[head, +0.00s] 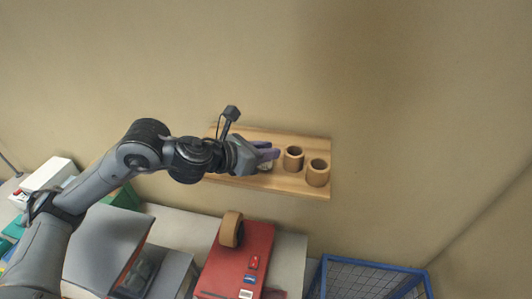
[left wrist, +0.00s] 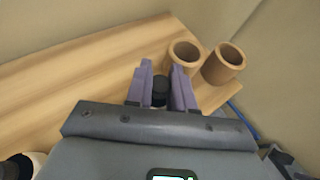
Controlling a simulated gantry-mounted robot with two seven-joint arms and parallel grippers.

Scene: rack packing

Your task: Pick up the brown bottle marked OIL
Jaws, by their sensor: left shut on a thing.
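My left gripper (head: 268,151) is over the wooden wall shelf (head: 230,182), left of two wooden cups. In the left wrist view its purple fingers (left wrist: 160,78) are shut on a black-capped container (left wrist: 160,92). In the head view a pale bit of something (head: 266,166) shows just below the fingers. The container's body and any marking are hidden, so I cannot tell whether it is the brown bottle marked OIL. Another black-topped, pale container (left wrist: 22,166) is at the lower left of the left wrist view. My right gripper is not in view.
The two open wooden cups (head: 293,158) (head: 318,173) stand close to the right of my fingers. Below the shelf are a red box (head: 240,260) with a tape roll (head: 231,230) and a blue wire basket (head: 370,270). The wall is right behind the shelf.

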